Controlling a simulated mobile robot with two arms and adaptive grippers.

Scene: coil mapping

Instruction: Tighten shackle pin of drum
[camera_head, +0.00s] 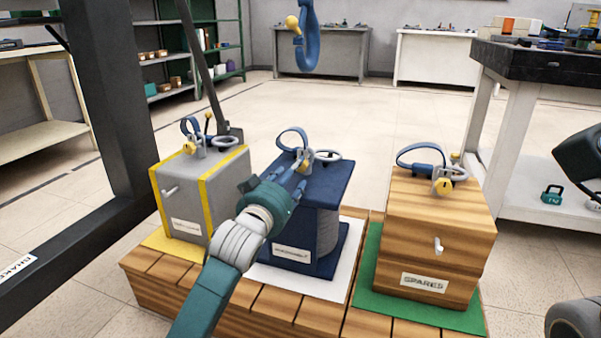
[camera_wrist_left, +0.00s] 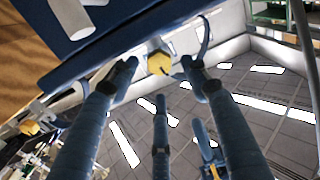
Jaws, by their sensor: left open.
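A dark blue drum (camera_head: 327,190) stands in the middle of a wooden pallet, with a shackle and a blue strap loop on its top. The shackle's yellow pin head (camera_head: 302,167) shows just past my left gripper (camera_head: 292,180). In the left wrist view, the yellow pin head (camera_wrist_left: 159,63) sits between the fingertips of my left gripper (camera_wrist_left: 158,70). The fingers are apart, one on each side of the pin; I cannot tell whether they touch it. The pin's thread is hidden.
A grey box with yellow edges (camera_head: 222,190) stands left of the drum, and a wooden box labelled SPARES (camera_head: 435,225) stands right, each with a shackle. A blue hook (camera_head: 307,40) hangs above. A dark post (camera_head: 105,100) is at left, a workbench (camera_head: 545,65) at right.

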